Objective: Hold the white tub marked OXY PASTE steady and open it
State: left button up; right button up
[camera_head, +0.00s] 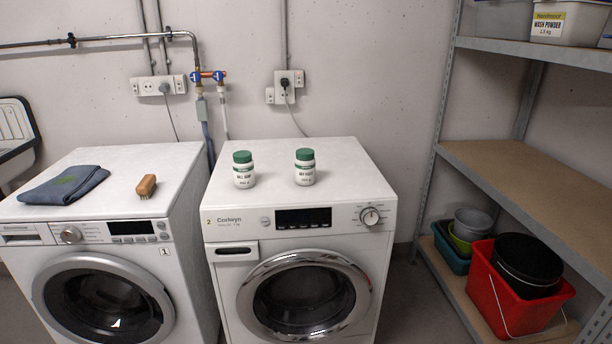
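Two white tubs with green lids stand upright on top of the right washing machine (270,205). The right tub (305,175) has a label that seems to read OXY PASTE, though the print is small. The left tub (244,176) looks alike, and its label is too small to read surely. Both lids, the right one (305,154) and the left one (242,157), sit on their tubs. A gap of bare white top lies between the tubs. Neither of my grippers shows in the head view.
A folded blue cloth (64,185) and a brown brush (146,186) lie on the left washing machine (110,205). A metal shelf (530,180) stands at the right, with a red bucket (500,300) low down. The right machine's top is clear around the tubs.

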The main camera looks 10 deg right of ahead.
aim_at(305, 170)
jog(key=z, duration=2.1)
jog(key=i, duration=1.4)
jog(key=u, duration=2.7)
